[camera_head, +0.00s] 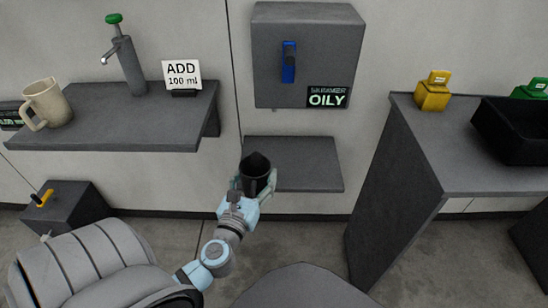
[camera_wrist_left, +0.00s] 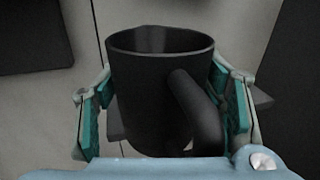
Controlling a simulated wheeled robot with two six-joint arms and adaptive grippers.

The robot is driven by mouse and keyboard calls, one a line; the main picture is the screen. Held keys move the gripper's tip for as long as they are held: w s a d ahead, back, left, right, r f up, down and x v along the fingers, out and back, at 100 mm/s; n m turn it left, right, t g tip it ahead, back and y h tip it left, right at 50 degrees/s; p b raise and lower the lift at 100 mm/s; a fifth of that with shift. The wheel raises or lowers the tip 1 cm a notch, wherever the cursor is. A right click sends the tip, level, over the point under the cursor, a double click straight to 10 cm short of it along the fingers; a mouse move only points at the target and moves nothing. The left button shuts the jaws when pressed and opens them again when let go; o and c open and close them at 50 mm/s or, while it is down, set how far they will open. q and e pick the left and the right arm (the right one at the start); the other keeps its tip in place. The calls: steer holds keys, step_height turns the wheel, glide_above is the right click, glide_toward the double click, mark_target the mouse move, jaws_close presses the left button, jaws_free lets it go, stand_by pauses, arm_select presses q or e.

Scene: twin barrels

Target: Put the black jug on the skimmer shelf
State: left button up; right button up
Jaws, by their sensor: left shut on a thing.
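The black jug (camera_head: 257,172) is upright in my left gripper (camera_head: 254,186), at the left front of the skimmer shelf. In the left wrist view the jug (camera_wrist_left: 150,95) stands between the two teal-padded fingers of the gripper (camera_wrist_left: 165,110), with its handle toward the camera. The gripper is shut on it. The skimmer shelf (camera_head: 305,165) is the low grey shelf under the box labelled OILY, and its visible top is bare. The jug overlaps its left part in the head view; I cannot tell whether it touches. My right gripper is not in view.
The grey skimmer box (camera_head: 270,80) with a blue lever (camera_head: 289,62) hangs above the shelf. A left shelf (camera_head: 100,125) holds a beige jug (camera_head: 47,104), a pump dispenser (camera_head: 128,62) and an ADD 100 ml sign (camera_head: 182,75). A grey counter (camera_head: 440,165) with a black bin (camera_head: 510,135) stands right.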

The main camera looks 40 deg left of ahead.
arm_select(q)
steer(key=b+x, duration=0.2)
steer(key=x, duration=1.4)
steer(key=shift+w+a+b, duration=0.2)
steer(key=shift+w+b, duration=0.15)
steer(key=shift+w+a+f, duration=0.1)
steer(key=shift+w+a, duration=0.05)
steer(key=shift+w, duration=0.15)
step_height(320, 180, down, 3)
steer(key=b, duration=0.3)
steer(key=shift+f, duration=0.15)
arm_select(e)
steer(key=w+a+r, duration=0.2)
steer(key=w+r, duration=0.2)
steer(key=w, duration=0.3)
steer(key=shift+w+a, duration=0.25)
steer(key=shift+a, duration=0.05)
arm_select(q)
steer(key=shift+f+b, duration=0.1)
steer(key=shift+b, duration=0.2)
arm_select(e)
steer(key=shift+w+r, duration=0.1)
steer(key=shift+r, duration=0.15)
arm_select(q)
steer(key=o, duration=1.4)
